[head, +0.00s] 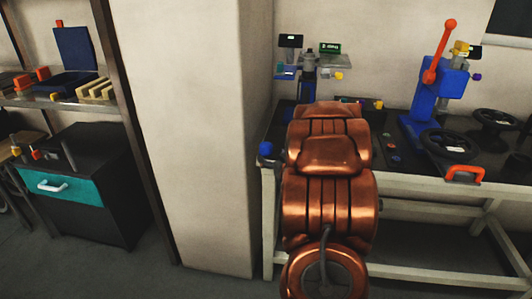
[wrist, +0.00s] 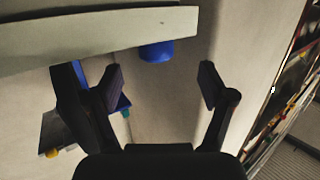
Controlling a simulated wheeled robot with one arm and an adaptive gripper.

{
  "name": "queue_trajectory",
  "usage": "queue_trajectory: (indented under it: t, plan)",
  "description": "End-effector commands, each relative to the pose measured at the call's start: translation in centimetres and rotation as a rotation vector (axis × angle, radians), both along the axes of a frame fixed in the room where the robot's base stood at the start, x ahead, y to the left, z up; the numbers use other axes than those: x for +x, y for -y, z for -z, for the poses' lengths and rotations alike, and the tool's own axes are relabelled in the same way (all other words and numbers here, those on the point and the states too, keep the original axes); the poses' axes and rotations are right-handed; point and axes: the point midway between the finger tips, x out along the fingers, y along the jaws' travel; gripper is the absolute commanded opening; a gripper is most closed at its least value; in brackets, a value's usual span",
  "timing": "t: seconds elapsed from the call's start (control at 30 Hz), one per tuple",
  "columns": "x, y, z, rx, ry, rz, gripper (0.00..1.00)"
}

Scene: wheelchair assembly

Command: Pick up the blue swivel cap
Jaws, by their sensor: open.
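A blue rounded piece that looks like the blue swivel cap (head: 266,149) sits at the front left corner of the workbench in the head view. In the wrist view a blue round cap (wrist: 155,52), seemingly the same piece, shows beside a pale beam, ahead of my gripper and between the lines of its fingers. My gripper (wrist: 162,83) is open and empty, its two dark fingers spread apart. The cap is beyond the fingertips and not touched by them. In the head view my copper arm hides the gripper.
The workbench (head: 400,186) carries a blue press with a red lever (head: 433,75), black handwheels (head: 447,143) and a red handle (head: 465,173). A pale pillar (head: 200,130) stands left of the bench. A dark cabinet with a teal drawer (head: 75,187) is further left.

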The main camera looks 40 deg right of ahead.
Motion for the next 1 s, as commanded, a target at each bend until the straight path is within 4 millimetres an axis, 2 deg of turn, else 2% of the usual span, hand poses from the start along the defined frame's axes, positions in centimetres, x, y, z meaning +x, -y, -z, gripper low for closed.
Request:
queue_trajectory:
  t: [0.57,0.9,1.0]
  plan:
    - [3.0,1.6,0.5,0.001,0.019,-0.003,0.81]
    - [6.5,3.1,0.9,0.002,0.019,-0.004,0.81]
    - [7.0,3.4,0.9,0.0,0.02,-0.002,0.81]
